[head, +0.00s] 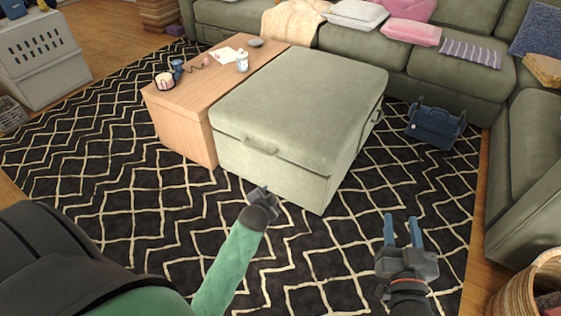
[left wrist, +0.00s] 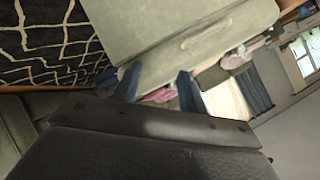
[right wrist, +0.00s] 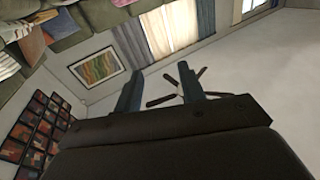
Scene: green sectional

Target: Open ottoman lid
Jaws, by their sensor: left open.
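The green ottoman (head: 305,100) stands on the rug with its padded lid down flat. A handle (head: 260,147) is on the lid's front edge, and the lid and handle (left wrist: 198,36) also show in the left wrist view. My left gripper (head: 265,193) is just in front of the ottoman's front face, below the handle and apart from it. Its fingers (left wrist: 158,76) are spread and empty in the left wrist view. My right gripper (head: 403,222) is open and empty over the rug, right of the ottoman. The right wrist view shows its spread fingers (right wrist: 158,80), facing the room.
A wooden table (head: 183,112) with a mug, a bottle and papers stands against the ottoman's left side. A green sectional (head: 455,75) runs behind and to the right. A dark blue bag (head: 435,124) sits right of the ottoman. A wicker basket (head: 520,292) is at lower right. Patterned rug lies in front.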

